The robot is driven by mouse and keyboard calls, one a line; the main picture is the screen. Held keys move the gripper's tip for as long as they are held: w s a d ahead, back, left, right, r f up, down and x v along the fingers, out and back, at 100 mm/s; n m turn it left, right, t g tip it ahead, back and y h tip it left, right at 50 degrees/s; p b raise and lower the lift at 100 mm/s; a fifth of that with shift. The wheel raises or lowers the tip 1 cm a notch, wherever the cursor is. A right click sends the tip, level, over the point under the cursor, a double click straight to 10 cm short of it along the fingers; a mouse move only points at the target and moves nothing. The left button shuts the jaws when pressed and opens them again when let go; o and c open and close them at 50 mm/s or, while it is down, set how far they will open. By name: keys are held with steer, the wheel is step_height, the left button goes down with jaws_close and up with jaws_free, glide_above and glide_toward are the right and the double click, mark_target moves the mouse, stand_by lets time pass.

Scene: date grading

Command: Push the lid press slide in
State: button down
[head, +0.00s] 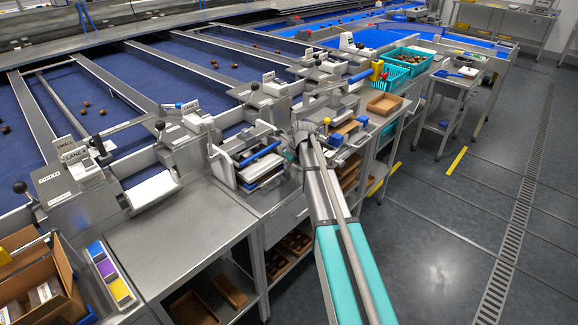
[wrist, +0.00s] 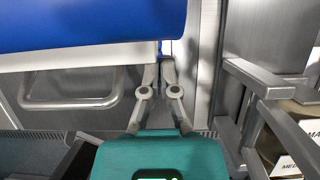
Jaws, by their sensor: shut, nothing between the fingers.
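The lid press, a grey metal stand with a blue bar (head: 262,152) and pale plates under it, is on the steel bench in the middle of the head view. In the wrist view a blue bar (wrist: 90,25) fills the upper left, with a pale metal strip below it and a looped metal handle (wrist: 70,103) under that. I cannot tell for sure which part is the slide. My gripper (wrist: 162,58) is shut and empty, its tips close to the right end of the blue bar; contact is unclear. In the head view my arm hides its fingertips.
Grey metal brackets (wrist: 262,78) stand close right of my gripper, with printed cards (wrist: 288,165) beyond. A brown tray (head: 384,104) and teal baskets (head: 409,57) stand farther right. Blue sorting lanes run behind the bench. The floor (head: 440,215) at the right is clear.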

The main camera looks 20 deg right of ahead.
steer(key=shift+s+d, duration=0.1)
steer(key=shift+s, duration=0.05)
steer(key=s, duration=0.1)
steer(key=s+d, duration=0.1)
steer(key=s+d+r, duration=0.1)
steer(key=shift+s+p, duration=0.25)
steer(key=shift+p, duration=0.15)
steer(key=shift+s+d+r+p, duration=0.1)
steer(key=shift+d+r+p, duration=0.05)
steer(key=shift+r+p, duration=0.5)
steer(key=p+v, duration=0.7)
steer(key=shift+s+r, duration=0.15)
steer(key=shift+r, duration=0.1)
steer(key=shift+d, duration=0.1)
steer(key=s+f+t+b, duration=0.1)
steer(key=b, duration=0.1)
steer(key=s+d+t+y+b, duration=0.1)
steer(key=b, duration=0.1)
steer(key=s+f+t+y+b, duration=0.1)
steer(key=s+b, duration=0.1)
steer(key=shift+d+f+t, duration=0.3)
steer(key=shift+t, duration=0.1)
steer(key=shift+w+f+b, duration=0.1)
steer(key=shift+w+b, duration=0.05)
steer(key=shift+b, duration=0.2)
